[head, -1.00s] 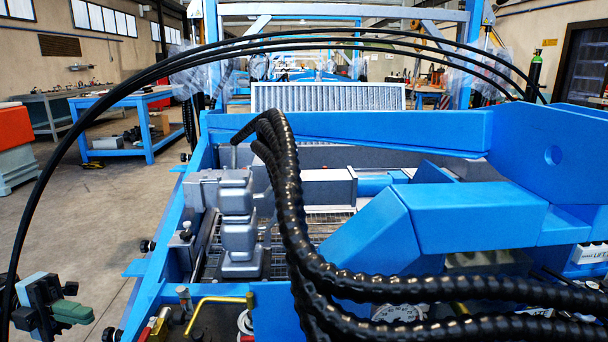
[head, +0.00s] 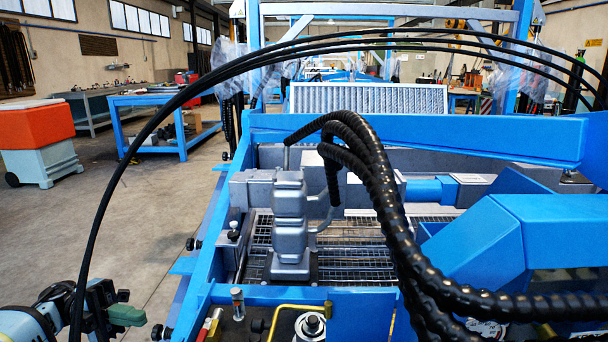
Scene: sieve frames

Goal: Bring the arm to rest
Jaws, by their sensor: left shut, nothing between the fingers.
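My left gripper (head: 127,315) shows at the lower left of the head view, with dark jaws and a green finger pad. It looks shut, with nothing seen between the fingers. It hangs over the grey floor, left of the blue machine frame (head: 205,272) and apart from it in the picture. Part of my white and black left arm shows at the bottom left corner. My right gripper is out of view.
Thin black hoses (head: 115,180) arch across the view and pass in front of my left arm. Thick ribbed hoses (head: 385,200) cross the machine beside a grey metal unit (head: 290,225) above a wire grid (head: 350,255). Open floor (head: 120,220) lies left, with an orange-lidded bin (head: 40,130) beyond.

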